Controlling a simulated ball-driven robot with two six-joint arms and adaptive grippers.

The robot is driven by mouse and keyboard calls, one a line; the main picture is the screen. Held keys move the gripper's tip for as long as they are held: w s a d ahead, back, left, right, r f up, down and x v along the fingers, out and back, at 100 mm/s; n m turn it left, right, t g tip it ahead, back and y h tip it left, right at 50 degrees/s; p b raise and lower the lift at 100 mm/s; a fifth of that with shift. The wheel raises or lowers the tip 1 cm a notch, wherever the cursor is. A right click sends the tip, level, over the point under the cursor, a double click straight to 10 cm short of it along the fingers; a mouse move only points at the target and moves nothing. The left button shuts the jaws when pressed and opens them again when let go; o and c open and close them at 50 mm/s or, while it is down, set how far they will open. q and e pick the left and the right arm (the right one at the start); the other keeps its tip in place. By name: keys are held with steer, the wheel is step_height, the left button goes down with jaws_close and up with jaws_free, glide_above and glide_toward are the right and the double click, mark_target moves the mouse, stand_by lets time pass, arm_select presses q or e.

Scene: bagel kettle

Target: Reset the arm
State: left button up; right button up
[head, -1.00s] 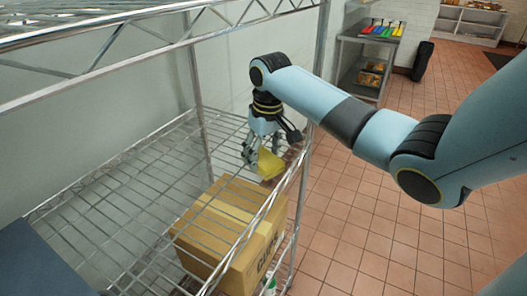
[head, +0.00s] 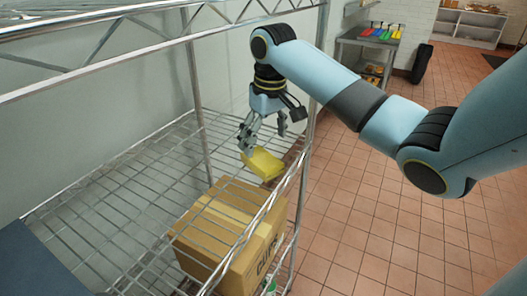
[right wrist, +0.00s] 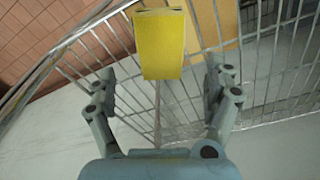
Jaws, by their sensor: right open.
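My right gripper (head: 264,128) is open above the wire shelf (head: 120,190). A yellow block-like object (head: 263,164) lies on the shelf below the fingers, near the right-hand post. In the right wrist view, the yellow object (right wrist: 160,42) shows beyond the two spread fingers (right wrist: 160,92), and a gap is visible between it and them. Neither finger touches it. My left gripper is not in the head view.
A cardboard box (head: 232,230) sits below the wire shelf. A metal post (head: 304,150) stands close to the right of the gripper. A cart (head: 366,50) with colored-handled items stands at the back. Tiled floor (head: 370,230) is open at the right.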

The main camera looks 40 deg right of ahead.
steer(key=shift+r, duration=1)
steer(key=shift+s, duration=0.1)
